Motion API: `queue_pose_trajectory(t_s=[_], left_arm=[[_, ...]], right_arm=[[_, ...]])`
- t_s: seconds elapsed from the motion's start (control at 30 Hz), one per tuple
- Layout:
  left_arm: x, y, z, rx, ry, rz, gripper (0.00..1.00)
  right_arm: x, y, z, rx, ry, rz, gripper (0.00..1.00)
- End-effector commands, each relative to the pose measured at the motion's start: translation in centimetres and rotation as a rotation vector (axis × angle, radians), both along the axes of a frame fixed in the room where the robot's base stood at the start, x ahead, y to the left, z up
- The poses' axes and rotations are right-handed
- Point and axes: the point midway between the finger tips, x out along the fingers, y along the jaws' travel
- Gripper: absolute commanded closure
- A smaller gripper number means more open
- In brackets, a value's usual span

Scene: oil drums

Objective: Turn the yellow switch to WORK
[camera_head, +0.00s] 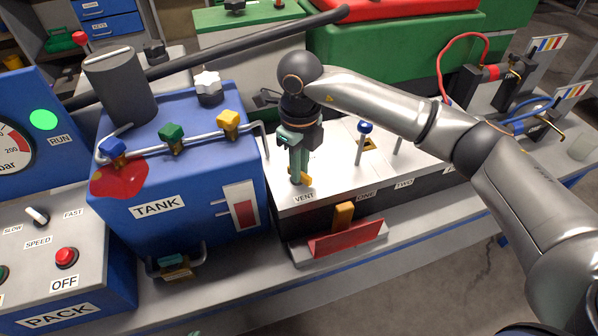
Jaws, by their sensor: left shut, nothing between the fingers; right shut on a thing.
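My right gripper (298,178) points down at the left end of the white-topped panel (327,191), by the VENT label. Its teal fingers are shut on a small yellow part (306,181), mostly hidden by them; it may be the yellow switch, though I cannot tell for sure. I can read no WORK label. A separate yellow-orange upright piece (343,214) stands above a red tilted plate (345,240) in front of the panel. Only a small teal tip at the bottom edge seems to be my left gripper (193,333); it is shut and empty.
The blue TANK box (190,225), with blue, green and yellow valve knobs, stands left of my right gripper. A blue-capped lever (365,128) stands close to its right. A dark bar (235,50) crosses behind. The PACK control box (80,255) is at lower left.

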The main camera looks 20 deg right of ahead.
Motion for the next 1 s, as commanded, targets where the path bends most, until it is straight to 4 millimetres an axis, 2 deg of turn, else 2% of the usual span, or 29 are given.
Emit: queue_pose_trajectory(t_s=[0.2,0.4,0.6,1.0], left_arm=[[0.9,-1.3,-0.6,-0.018,-0.014,-0.021,1.0],[1.6,-1.7,-1.1,-0.022,-0.02,-0.032,1.0],[1.5,-2.6,-1.8,-0.031,-0.011,-0.049,1.0],[2.2,-3.1,-2.2,-0.034,-0.02,-0.063,1.0]], right_arm=[[0.2,-0.2,-0.2,-0.002,-0.005,0.206,1.0],[0.3,-0.2,-0.2,-0.001,-0.004,0.395,1.0],[0.4,-0.3,-0.1,-0.001,-0.006,0.584,1.0],[0.5,-0.3,0.0,0.001,-0.005,0.895,1.0]])
